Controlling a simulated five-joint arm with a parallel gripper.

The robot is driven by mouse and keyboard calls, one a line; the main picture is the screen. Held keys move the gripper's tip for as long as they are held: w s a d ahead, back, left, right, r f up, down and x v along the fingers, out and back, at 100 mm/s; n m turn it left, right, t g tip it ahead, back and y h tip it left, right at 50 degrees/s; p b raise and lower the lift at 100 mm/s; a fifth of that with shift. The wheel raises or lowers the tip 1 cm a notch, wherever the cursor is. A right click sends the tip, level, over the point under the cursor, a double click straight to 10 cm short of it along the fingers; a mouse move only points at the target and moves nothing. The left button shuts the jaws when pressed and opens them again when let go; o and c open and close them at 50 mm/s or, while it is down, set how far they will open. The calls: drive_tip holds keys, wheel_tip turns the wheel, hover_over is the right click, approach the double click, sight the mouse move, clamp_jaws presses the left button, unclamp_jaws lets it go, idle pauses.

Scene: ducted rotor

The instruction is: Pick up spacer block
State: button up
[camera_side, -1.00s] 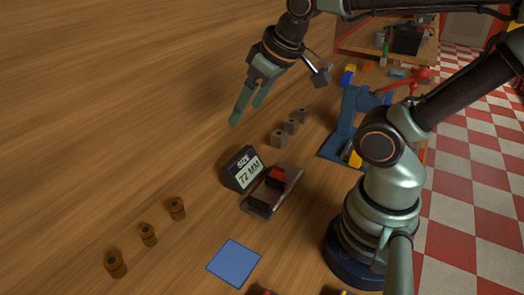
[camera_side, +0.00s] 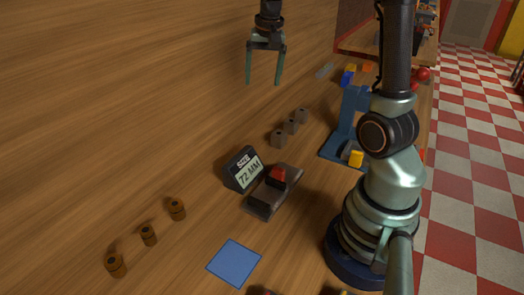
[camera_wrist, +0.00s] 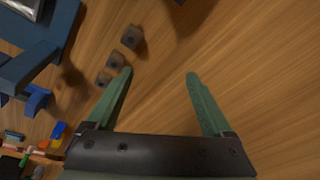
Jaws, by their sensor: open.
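Three small grey-brown blocks with holes, which look like the spacer blocks, stand in a row on the wooden table: the near one (camera_side: 279,139), the middle one (camera_side: 291,126) and the far one (camera_side: 302,115). The row also shows in the wrist view, with one block (camera_wrist: 132,38) farther from my gripper and the others by my left finger. My gripper (camera_side: 263,84) points down, open and empty, above the table and apart from the blocks. In the wrist view my gripper (camera_wrist: 160,73) has bare wood between its fingers.
A "SIZE 72 MM" display (camera_side: 242,169) stands beside a dark device with a red top (camera_side: 277,178). A blue stand (camera_side: 347,125) is right of the blocks. Several brown cylinders, one here (camera_side: 177,209), and a blue square (camera_side: 233,263) lie nearer. The left table area is clear.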

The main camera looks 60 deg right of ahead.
drive_tip(key=d+f+m+g, duration=0.1)
drive_tip(key=d+f+m, duration=0.4)
drive_tip(key=d, duration=0.5)
drive_tip(key=m+g+y, duration=0.1)
drive_tip(key=m, duration=0.1)
hover_over(291, 121)
wheel_tip(291, 121, down, 5)
drive_tip(key=f, duration=0.4)
drive_tip(key=d+f, duration=0.1)
drive_tip(key=f, duration=0.1)
drive_tip(key=shift+s+f, duration=0.2)
drive_tip(key=shift+f, duration=0.2)
drive_tip(key=shift+w+a+f, duration=0.1)
drive_tip(key=shift+a+f, duration=0.1)
drive_tip(key=shift+f, duration=1.15)
drive_tip(key=shift+w+a+f, duration=0.1)
drive_tip(key=shift+a+f, duration=0.05)
drive_tip(key=shift+f, duration=1.2)
clamp_jaws()
